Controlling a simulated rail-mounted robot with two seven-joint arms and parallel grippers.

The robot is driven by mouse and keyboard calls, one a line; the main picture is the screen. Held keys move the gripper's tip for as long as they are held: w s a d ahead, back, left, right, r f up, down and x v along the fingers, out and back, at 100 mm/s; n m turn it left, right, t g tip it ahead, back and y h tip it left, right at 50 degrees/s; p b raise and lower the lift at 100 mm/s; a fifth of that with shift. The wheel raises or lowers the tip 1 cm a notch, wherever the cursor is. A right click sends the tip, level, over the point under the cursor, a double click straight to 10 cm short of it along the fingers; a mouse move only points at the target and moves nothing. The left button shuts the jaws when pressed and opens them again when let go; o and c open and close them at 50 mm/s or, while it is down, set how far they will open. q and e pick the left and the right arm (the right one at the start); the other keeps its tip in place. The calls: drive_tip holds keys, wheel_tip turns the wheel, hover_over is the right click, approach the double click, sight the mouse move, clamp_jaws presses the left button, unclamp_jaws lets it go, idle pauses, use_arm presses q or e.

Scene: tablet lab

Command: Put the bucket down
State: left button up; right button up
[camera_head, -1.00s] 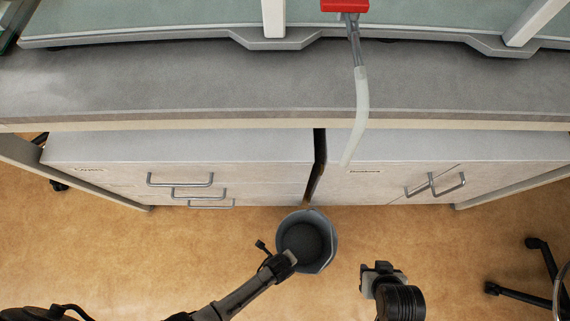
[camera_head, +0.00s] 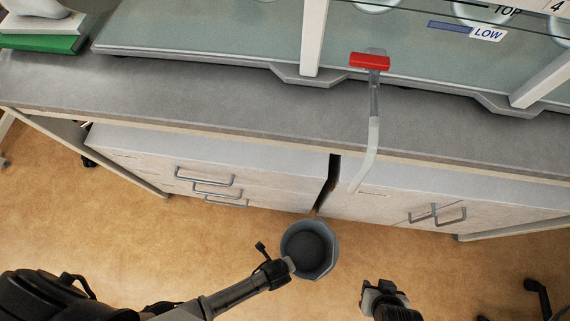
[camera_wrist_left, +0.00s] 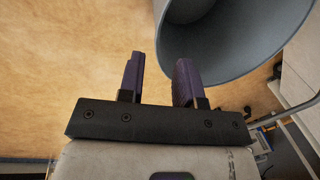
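The grey bucket (camera_head: 328,262) is upright below the counter, just in front of the gap between the drawer units in the head view. My left gripper (camera_head: 291,264) is at its near left rim. In the left wrist view the bucket (camera_wrist_left: 240,40) fills the upper right, and my left gripper (camera_wrist_left: 160,72) has its two dark fingers apart. The rim passes by the fingertips, and the right finger overlaps it. I cannot tell whether the fingers touch the wall or whether the bottom rests on the floor. My right gripper (camera_head: 380,290) is right of the bucket, its opening unclear.
A grey counter (camera_head: 180,90) with drawer units (camera_head: 270,180) below runs across behind the bucket. A pale tube (camera_head: 366,155) hangs over its edge from a red-handled tap (camera_head: 370,62). The tan floor (camera_head: 150,240) is clear on the left. Dark chair legs (camera_head: 538,295) stand at right.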

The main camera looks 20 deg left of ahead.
use_arm(q)
drive_tip(key=shift+s+a+r+p, duration=0.15)
drive_tip(key=shift+r+p, duration=0.2)
drive_tip(key=shift+r, duration=0.4)
drive_tip(key=shift+s+r+p, duration=0.1)
drive_tip(key=shift+r+p, duration=0.25)
drive_tip(key=shift+r, duration=0.4)
drive_tip(key=w+a+r+n+t, duration=0.1)
drive_tip(key=w+a+r+n, duration=0.1)
drive_tip(key=a+r+n, duration=0.7)
drive_tip(key=w+a+r+n+t+y, duration=0.1)
drive_tip(key=w+a+r+n, duration=0.1)
drive_tip(key=a+r+n, duration=0.8)
wheel_tip(320, 180, up, 8)
drive_tip(key=n, duration=0.4)
drive_tip(key=shift+a+n, duration=0.3)
drive_tip(key=shift+w+f, duration=0.1)
